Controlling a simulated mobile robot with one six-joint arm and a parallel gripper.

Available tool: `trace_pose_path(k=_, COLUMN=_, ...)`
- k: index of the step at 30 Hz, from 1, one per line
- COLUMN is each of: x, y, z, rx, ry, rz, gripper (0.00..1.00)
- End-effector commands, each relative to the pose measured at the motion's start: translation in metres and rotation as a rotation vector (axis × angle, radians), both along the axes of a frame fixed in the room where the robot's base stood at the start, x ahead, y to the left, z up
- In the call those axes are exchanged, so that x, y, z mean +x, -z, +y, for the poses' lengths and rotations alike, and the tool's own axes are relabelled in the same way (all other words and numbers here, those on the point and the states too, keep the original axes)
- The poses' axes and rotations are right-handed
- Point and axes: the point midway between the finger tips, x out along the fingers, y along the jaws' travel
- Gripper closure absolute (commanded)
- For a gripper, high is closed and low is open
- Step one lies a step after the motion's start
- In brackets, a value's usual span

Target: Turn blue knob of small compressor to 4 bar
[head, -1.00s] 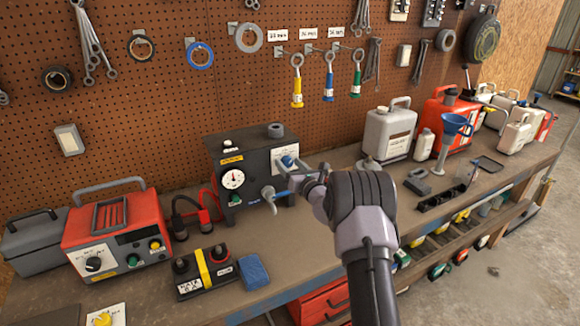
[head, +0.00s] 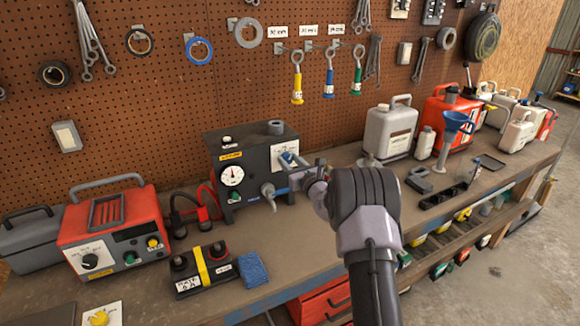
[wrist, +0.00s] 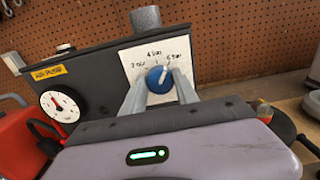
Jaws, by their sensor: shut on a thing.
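The small compressor (head: 252,160) is a dark box on the bench against the pegboard. It has a round white gauge (wrist: 60,106) and a white dial plate (wrist: 181,53) marked 2, 4 and 6 bar. The blue knob (wrist: 155,82) sits on this plate. Its white pointer leans up and right, toward the 6 bar side of the 4 bar mark. My gripper (wrist: 159,86) is shut on the blue knob, one finger at each side. In the head view, my gripper (head: 290,164) partly hides the knob.
A grey hose fitting (head: 268,192) sticks out just below the gripper. A red charger (head: 110,235) and a black battery (head: 203,270) stand to the left and front. A grey canister (head: 389,133) stands to the right, with some bare bench between it and the compressor.

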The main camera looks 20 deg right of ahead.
Motion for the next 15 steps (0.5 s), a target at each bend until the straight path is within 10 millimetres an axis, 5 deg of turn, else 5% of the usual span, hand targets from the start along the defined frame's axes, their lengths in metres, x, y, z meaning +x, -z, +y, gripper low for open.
trace_pose_path(k=15, x=0.0000, y=0.0038, z=0.0000, rx=-0.407, ry=0.000, rz=-0.016, gripper=1.00)
